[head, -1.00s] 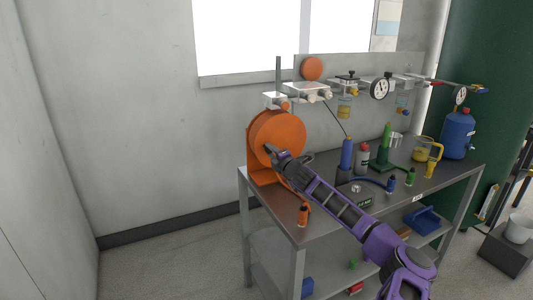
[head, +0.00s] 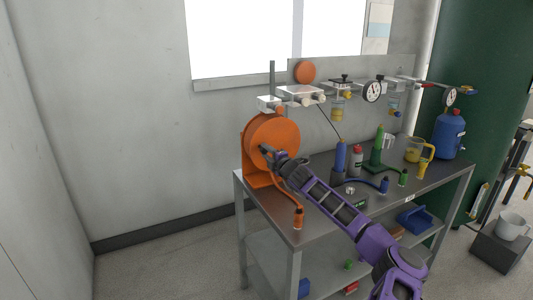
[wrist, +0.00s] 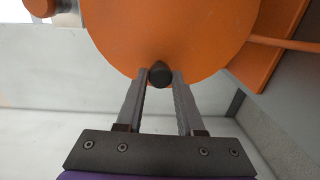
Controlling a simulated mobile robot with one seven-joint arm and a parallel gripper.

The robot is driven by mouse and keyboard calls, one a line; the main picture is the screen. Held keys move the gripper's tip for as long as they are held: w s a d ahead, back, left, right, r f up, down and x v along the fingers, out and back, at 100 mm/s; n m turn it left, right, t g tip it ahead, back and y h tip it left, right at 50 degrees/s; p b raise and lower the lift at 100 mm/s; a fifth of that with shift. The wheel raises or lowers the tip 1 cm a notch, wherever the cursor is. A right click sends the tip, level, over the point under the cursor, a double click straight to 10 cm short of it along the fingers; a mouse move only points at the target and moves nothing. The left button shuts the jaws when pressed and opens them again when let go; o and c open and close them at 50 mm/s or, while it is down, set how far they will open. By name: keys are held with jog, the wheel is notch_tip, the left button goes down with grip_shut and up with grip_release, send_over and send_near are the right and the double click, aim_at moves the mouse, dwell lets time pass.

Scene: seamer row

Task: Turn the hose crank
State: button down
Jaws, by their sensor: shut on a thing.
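The orange hose reel (head: 277,134) stands at the left end of the metal bench. In the wrist view its round orange face (wrist: 165,32) fills the upper middle. The dark crank knob (wrist: 160,75) sits near the lower edge of that face. My gripper (head: 268,155) reaches the reel's front from the right. In the wrist view my gripper (wrist: 159,76) has its two fingers on either side of the knob, shut on it. The rest of the crank is hidden behind the knob and fingers.
An orange hose end (head: 298,217) rests near the bench's front edge. Pipes and gauges (head: 372,91) line the back panel. The floor left of the bench is clear.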

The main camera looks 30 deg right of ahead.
jog(key=c, duration=0.5)
grip_release()
jog(key=s, duration=1.1)
jog(key=s+r, duration=0.1)
jog(key=s, duration=0.5)
jog(key=shift+s+a, duration=0.1)
jog(key=shift+s, duration=0.1)
